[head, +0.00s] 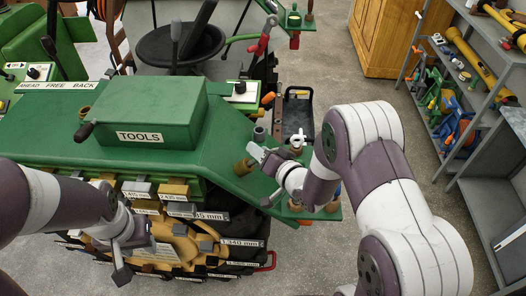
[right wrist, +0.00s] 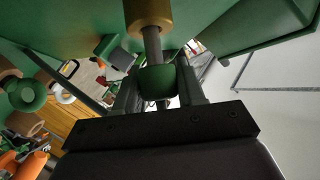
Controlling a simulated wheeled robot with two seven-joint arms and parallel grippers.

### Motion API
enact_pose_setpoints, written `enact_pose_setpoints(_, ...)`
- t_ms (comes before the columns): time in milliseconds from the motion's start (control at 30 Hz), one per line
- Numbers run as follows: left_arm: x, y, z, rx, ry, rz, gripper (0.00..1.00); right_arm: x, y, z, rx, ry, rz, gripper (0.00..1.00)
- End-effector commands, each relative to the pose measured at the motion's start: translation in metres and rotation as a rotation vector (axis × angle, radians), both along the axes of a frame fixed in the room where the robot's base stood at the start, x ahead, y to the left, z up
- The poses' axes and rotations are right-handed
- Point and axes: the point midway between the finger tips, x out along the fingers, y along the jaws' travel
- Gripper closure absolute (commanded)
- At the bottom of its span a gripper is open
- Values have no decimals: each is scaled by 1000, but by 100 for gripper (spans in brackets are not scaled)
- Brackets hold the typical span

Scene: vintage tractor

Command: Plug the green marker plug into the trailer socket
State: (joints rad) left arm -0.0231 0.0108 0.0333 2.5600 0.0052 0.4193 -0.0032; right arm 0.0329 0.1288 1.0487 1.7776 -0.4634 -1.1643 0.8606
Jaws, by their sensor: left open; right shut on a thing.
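My right gripper (head: 264,155) is low over the right end of the green deck, beside a brass cylinder (head: 243,167). In the right wrist view its two fingers (right wrist: 158,88) are shut on a green piece, the green marker plug (right wrist: 157,80). A grey shaft (right wrist: 152,45) runs from the green piece to a brass cylinder (right wrist: 150,12). I cannot tell whether the shaft sits inside that cylinder or only meets it, nor surely which part is the trailer socket.
A green TOOLS box (head: 143,112) stands on the deck. A grey cylinder (head: 259,133) stands close behind the right gripper. A black tray (head: 298,108) is beyond. A grey shelf (head: 470,75) with tools is at the right. The floor between is clear.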

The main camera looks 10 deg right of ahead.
Motion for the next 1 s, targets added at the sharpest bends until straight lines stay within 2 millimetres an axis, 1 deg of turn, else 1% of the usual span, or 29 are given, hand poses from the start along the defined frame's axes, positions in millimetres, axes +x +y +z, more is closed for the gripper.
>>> enact_pose_setpoints(567,0,0,-11,0,0,0,57,3,10,-10,0,0,0,91)
enact_pose_setpoints(600,0,0,-10,0,0,0,57,3,10,-9,0,0,0,48)
enact_pose_setpoints(633,0,0,-10,0,0,0,57,3,10,-9,0,0,0,38)
enact_pose_setpoints(667,0,0,-10,0,0,0,57,3,10,-9,0,0,0,31)
enact_pose_setpoints(900,0,0,-10,0,0,0,57,3,10,-10,0,0,0,31)
enact_pose_setpoints(1000,0,0,-11,0,0,0,57,-1,8,-9,0,1,-1,31)
